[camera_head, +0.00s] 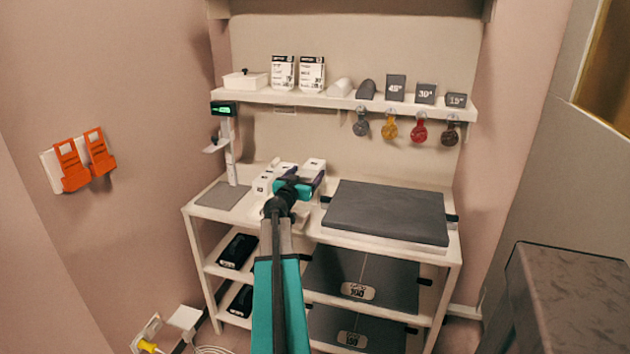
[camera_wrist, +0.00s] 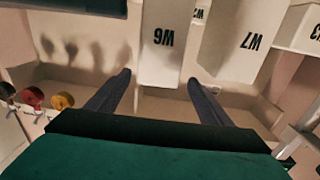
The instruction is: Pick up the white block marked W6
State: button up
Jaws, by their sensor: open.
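The white block marked W6 (camera_wrist: 163,45) is in the top middle of the wrist view, its label upside down. My gripper (camera_wrist: 157,78) is open, with one dark finger on each side of the block's near end. I cannot tell whether either finger touches it. In the head view my gripper (camera_head: 303,187) is over the bench beside a group of white blocks (camera_head: 265,182). My arm and gripper partly hide that group, and I cannot make out W6 there.
A white block marked W7 (camera_wrist: 235,45) stands close to the right of W6 in the wrist view. In the head view a dark grey pad (camera_head: 388,210) lies right of the blocks, and a stand with a green display (camera_head: 224,108) is to their left. A shelf (camera_head: 375,104) runs above.

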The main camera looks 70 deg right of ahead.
aim_at(314, 164)
jog(key=shift+d, duration=0.7)
jog(key=shift+s+d+r+p, duration=0.15)
jog(key=shift+d+p, duration=0.8)
jog(key=shift+d, duration=1.65)
jog(key=shift+c, duration=0.3)
grip_shut()
